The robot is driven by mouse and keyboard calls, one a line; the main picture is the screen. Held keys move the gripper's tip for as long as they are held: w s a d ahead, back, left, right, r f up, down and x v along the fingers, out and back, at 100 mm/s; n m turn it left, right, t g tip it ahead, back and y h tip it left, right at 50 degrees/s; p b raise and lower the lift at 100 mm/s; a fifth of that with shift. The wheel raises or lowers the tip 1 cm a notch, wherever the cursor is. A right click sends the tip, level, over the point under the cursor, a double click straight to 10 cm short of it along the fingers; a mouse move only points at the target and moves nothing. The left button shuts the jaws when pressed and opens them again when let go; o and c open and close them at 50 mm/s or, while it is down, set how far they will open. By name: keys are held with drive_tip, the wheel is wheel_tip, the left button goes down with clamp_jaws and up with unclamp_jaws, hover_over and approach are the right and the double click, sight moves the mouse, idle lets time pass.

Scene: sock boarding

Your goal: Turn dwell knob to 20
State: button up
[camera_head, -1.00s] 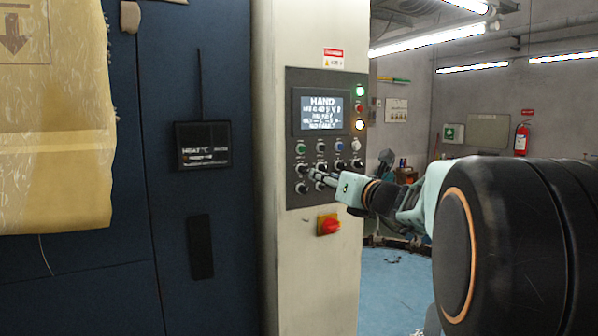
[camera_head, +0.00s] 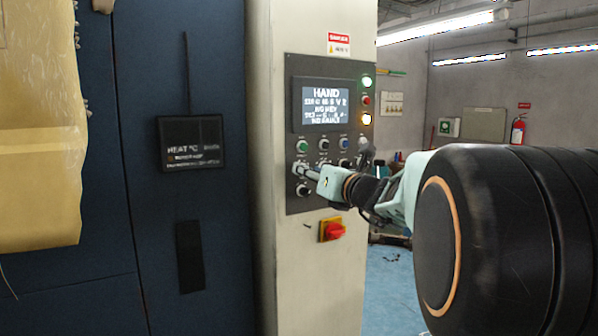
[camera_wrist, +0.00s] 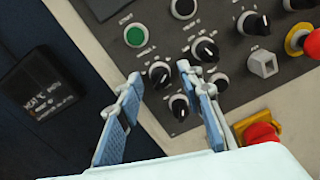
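The control panel (camera_head: 340,85) carries several black knobs with white pointers; their labels are too small to read, so I cannot tell which is the dwell knob. My gripper (camera_wrist: 158,72) is open at the panel's lower left, its two blue-padded fingers apart. One knob (camera_wrist: 160,74) shows between the fingertips; whether they touch it I cannot tell. A lower knob (camera_wrist: 179,106) also shows between the fingers, and others (camera_wrist: 205,50) are just right of them. In the head view my gripper (camera_head: 306,172) covers part of the middle knob row; a lower-left knob (camera_head: 303,190) stays visible.
A green start button (camera_wrist: 136,35) is above the fingertips. A red switch on a yellow plate (camera_head: 333,230) is below the panel; a red button (camera_wrist: 313,41) sits at right. The lit screen (camera_head: 325,105) reads HAND. A dark display box (camera_head: 190,143) hangs left.

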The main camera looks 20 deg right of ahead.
drive_tip(key=shift+s, duration=0.1)
clamp_jaws()
drive_tip(key=shift+f+n+b, duration=0.15)
drive_tip(key=shift+n+b, duration=0.25)
drive_tip(key=shift+b, duration=0.3)
drive_tip(key=shift+a+n+y+b, duration=0.1)
drive_tip(key=shift+n+y+b, duration=0.4)
drive_tip(key=shift+n+b, duration=7.85)
drive_tip(key=shift+m+b, duration=0.45)
drive_tip(key=shift+b, duration=0.3)
